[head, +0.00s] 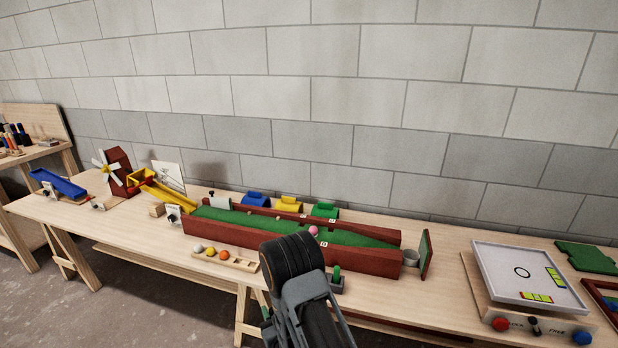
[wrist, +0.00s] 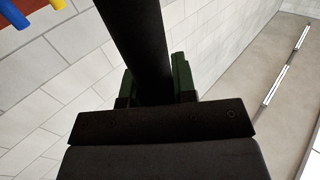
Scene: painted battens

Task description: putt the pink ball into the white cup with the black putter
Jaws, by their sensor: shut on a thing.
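The pink ball (head: 313,230) sits on the green lane (head: 250,222), right of its middle. A pale round cup (head: 410,254) stands just past the lane's right end, in front of an upright green board. My gripper (wrist: 154,85) is shut on a long black bar (wrist: 137,40), which I take to be the black putter. The bar runs up out of the wrist picture between dark green jaw pieces, so its head is not seen. In the head view my arm is in front of the lane's near wall and the jaws cannot be made out.
A ball rack (head: 223,256) with several balls lies before the lane. A small dark block with a green upright (head: 336,279) stands at the table's front. Blue, yellow and green tunnels (head: 288,204) stand behind the lane. A white tray game (head: 527,277) is at right; a windmill (head: 119,168) is left.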

